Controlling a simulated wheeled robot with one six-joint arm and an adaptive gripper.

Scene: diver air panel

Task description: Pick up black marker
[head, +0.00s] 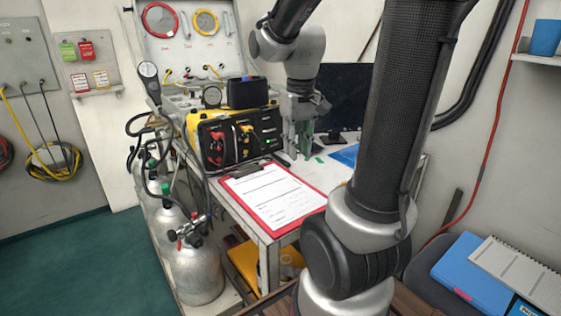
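I cannot make out the black marker in the head view; it may be hidden by my arm or gripper, or be too small to tell. My gripper (301,152) points down over the back part of the white table (335,171), to the right of the yellow and black air panel box (236,138). Its fingertips are close to the tabletop. Whether they are apart or closed on something is too small to tell.
A red clipboard (272,195) with paper lies at the table's front. A small green item (318,159) and a blue item (345,155) lie near my gripper. A dark monitor (345,95) stands behind. Gas cylinders (193,272) stand left of the table.

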